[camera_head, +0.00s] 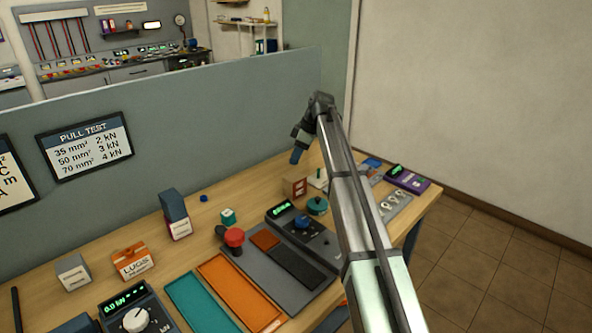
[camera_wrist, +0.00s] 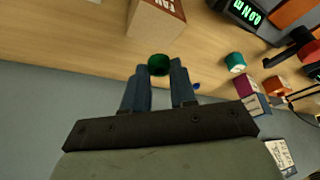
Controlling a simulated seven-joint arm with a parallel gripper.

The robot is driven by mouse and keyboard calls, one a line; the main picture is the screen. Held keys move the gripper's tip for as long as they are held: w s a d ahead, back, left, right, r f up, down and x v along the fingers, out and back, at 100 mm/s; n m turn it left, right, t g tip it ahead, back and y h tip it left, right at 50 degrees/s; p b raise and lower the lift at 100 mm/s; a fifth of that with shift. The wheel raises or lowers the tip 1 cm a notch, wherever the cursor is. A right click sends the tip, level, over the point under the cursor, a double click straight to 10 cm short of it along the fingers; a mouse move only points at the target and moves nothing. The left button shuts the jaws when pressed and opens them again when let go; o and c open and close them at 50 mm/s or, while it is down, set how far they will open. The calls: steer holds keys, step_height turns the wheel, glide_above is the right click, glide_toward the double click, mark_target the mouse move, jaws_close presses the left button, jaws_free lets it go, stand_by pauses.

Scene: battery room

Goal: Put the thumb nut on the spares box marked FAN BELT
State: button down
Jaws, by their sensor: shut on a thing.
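My gripper (camera_wrist: 159,68) is shut on a dark green round thumb nut (camera_wrist: 159,62), which sits between the blue fingertips in the wrist view. In the head view my gripper (camera_head: 297,156) hangs above the back of the bench, and the nut cannot be made out there. A tan cardboard box (camera_wrist: 152,22) with a dark red label reading FAN, partly cut off, is just beyond the fingertips in the wrist view. It appears to be the small brown box (camera_head: 293,188) below my gripper in the head view. The nut looks apart from the box.
A small blue round piece (camera_head: 203,198) and a teal piece (camera_head: 228,216) lie on the bench. A blue-topped box (camera_head: 174,212), a LUGS box (camera_head: 132,261) and a red knob (camera_head: 234,237) stand nearby. A grey partition (camera_head: 200,120) rises behind the bench.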

mark_target(292, 176)
steer(key=shift+f, duration=2.65)
steer(key=shift+f, duration=0.15)
steer(key=c, duration=0.9)
jaws_free()
steer(key=v, duration=1.2)
steer(key=shift+r, duration=0.25)
